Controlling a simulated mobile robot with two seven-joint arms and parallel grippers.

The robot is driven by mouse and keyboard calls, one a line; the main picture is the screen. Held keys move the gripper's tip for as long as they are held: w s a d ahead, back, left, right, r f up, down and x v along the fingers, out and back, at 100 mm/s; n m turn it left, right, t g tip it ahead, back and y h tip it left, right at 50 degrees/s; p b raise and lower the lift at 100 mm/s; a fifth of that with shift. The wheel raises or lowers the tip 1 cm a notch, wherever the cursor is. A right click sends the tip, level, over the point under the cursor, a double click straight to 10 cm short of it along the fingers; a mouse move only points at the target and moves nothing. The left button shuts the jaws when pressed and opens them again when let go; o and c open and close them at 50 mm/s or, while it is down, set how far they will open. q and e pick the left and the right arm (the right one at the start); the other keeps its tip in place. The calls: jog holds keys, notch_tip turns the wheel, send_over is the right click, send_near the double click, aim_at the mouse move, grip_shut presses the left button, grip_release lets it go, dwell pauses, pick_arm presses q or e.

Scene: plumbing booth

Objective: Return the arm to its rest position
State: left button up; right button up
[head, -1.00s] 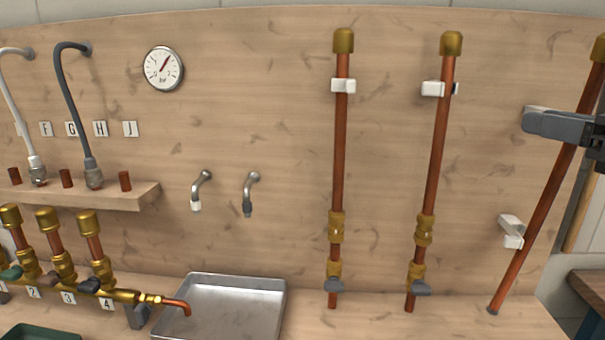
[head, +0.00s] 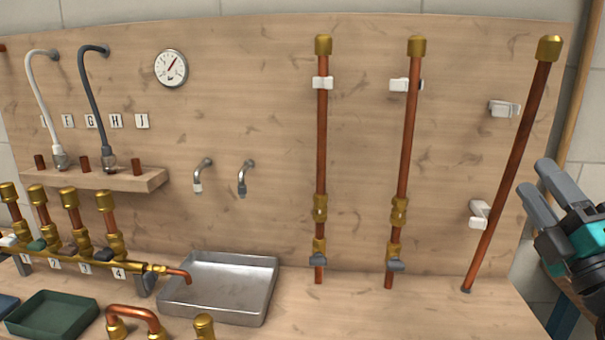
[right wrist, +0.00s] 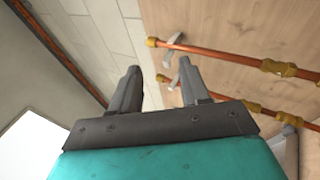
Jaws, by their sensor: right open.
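My right gripper (head: 548,192) is at the right edge of the head view, to the right of the rightmost copper pipe. It is open and empty. In the right wrist view its two grey fingers (right wrist: 160,88) stand apart with nothing between them. The rightmost copper pipe (head: 511,170) leans, with its brass cap at the top right, and stands clear of its two white clips (head: 503,108). My left gripper is not in view.
Two other capped copper pipes (head: 322,140) (head: 406,150) run up the wooden board. A metal tray (head: 262,262), a green tray (head: 50,318) and a brass manifold (head: 100,263) are to the left. Tiled wall shows beyond the board's right edge.

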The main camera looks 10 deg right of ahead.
jog(key=s+f+m+g+h, duration=0.2)
jog(key=f+m+g+h, duration=0.25)
jog(key=f+m, duration=0.5)
jog(key=s+f+m+g+h, duration=0.25)
jog(key=f+m+g, duration=0.35)
jog(key=f, duration=0.7)
jog(key=s+a+f+m+g+y, duration=0.3)
jog(key=s+a+f+g+y, duration=0.55)
jog(key=s+a+f, duration=0.65)
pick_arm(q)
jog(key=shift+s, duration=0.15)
pick_arm(e)
jog(key=w+a+f+n+t, duration=0.1)
jog(key=w+a+f+t, duration=0.3)
jog(key=w+f, duration=0.3)
jog(key=shift+w+a+f+t, duration=0.15)
jog(key=shift+a+f+t, duration=0.25)
jog(key=shift+t, duration=0.5)
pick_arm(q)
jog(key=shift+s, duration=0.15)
pick_arm(e)
jog(key=shift+o, duration=0.3)
